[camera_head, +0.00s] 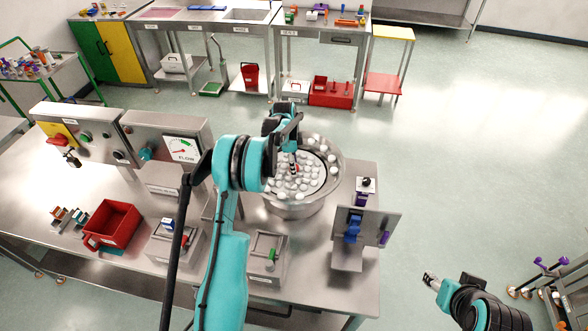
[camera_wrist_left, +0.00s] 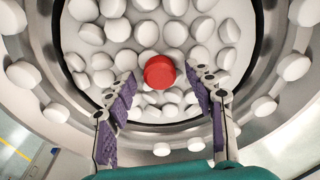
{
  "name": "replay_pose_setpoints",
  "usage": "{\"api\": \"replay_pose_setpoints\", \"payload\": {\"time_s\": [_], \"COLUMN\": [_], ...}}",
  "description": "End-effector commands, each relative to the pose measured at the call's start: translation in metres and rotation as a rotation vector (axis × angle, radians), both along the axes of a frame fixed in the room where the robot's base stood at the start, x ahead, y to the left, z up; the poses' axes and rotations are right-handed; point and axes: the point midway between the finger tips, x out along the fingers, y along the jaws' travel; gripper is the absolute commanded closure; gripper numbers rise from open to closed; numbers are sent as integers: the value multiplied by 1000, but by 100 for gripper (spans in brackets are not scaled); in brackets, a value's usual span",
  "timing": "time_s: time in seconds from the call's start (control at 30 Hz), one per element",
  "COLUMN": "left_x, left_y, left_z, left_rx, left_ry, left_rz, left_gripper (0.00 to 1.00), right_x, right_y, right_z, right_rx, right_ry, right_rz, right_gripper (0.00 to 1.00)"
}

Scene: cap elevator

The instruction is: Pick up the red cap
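The red cap (camera_wrist_left: 159,72) lies among many white caps (camera_wrist_left: 92,33) in a round metal bowl (camera_head: 290,208). In the left wrist view it sits between and just beyond the fingertips of my left gripper (camera_wrist_left: 163,78), which is open with purple pads and holds nothing. In the head view my left gripper (camera_head: 296,165) is over the bowl, and a small spot of red shows beside it; the arm hides part of the bowl. My right gripper (camera_head: 431,281) is off to the right of the table, over the floor; its finger opening is too small to tell.
The bowl's raised rim, with white caps on its outer ledge, surrounds the red cap. A metal bracket with blue and purple parts (camera_head: 353,228) stands right of the bowl. A red bin (camera_head: 112,224) and a gauge panel (camera_head: 182,149) are at left.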

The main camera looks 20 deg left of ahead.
Motion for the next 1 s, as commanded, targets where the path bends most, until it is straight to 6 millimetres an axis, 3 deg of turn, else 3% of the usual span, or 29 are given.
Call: {"api": "replay_pose_setpoints", "payload": {"time_s": [0.03, 0.1, 0.57, 0.73, 0.83, 1.0], "left_x": [0, 0, 0, 0, 0, -2], "left_y": [0, 0, 0, 0, 0, -41], "left_z": [0, 0, 4, 23, 43, 65], "left_rx": [0, 0, 0, 0, 0, 0], "left_ry": [0, 0, 0, 0, 0, 0], "left_rz": [0, 0, 0, 0, 0, -4], "left_gripper": [64, 80, 80, 80, 80, 80], "right_x": [0, 0, 0, 0, 0, 0], "right_y": [0, 0, 0, 0, 0, 0], "right_z": [0, 0, 0, -3, -5, -8], "right_rx": [0, 0, 0, 0, 0, 0], "right_ry": [0, 0, 0, 0, 0, 0], "right_rz": [0, 0, 0, 0, 0, 0], "right_gripper": [51, 51, 51, 51, 51, 51]}}
